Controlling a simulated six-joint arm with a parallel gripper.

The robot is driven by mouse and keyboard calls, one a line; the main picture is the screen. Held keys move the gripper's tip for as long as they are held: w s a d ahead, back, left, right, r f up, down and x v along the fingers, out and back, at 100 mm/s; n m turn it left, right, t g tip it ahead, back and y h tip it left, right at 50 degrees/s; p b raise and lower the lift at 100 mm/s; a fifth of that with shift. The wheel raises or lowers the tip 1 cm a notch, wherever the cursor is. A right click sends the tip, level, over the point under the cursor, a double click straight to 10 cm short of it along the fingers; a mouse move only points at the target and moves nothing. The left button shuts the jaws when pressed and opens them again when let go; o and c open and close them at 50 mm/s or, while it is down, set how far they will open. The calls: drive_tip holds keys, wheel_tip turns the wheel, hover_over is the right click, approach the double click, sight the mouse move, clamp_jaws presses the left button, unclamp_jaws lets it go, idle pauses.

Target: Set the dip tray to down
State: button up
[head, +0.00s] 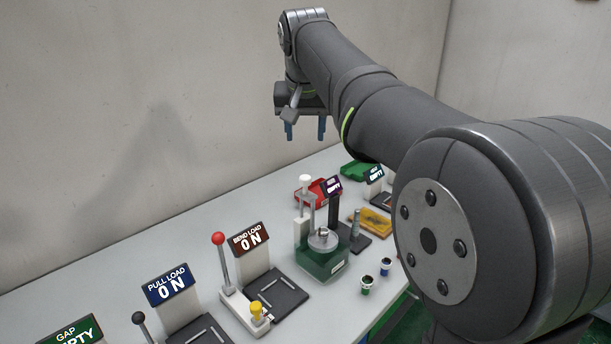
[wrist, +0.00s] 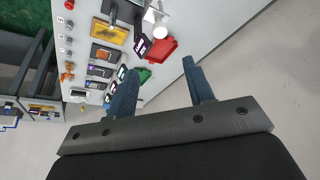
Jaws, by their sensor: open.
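No label that I can read names the dip tray. A device with a green base (head: 322,263), a white post with a white knob (head: 305,182) and a small round metal dish (head: 323,239) stands mid-bench in the head view; I cannot tell whether it is the dip tray. Its white top shows at the upper edge of the wrist view (wrist: 158,30). My gripper (head: 305,130) is open and empty, high above the bench and behind this device. Its two blue fingers also show apart in the wrist view (wrist: 158,78).
A red tray (head: 309,194), a green tray (head: 358,171) and a yellow tray (head: 374,222) lie further along the bench. Nearer stand the BEND LOAD sign (head: 250,239), a red-knobbed lever (head: 219,240) and the PULL LOAD sign (head: 169,286). Small cups (head: 367,284) stand near the front edge.

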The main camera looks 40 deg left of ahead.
sight(305, 177)
drive_tip(key=x, duration=1.5)
drive_tip(key=shift+f, duration=0.25)
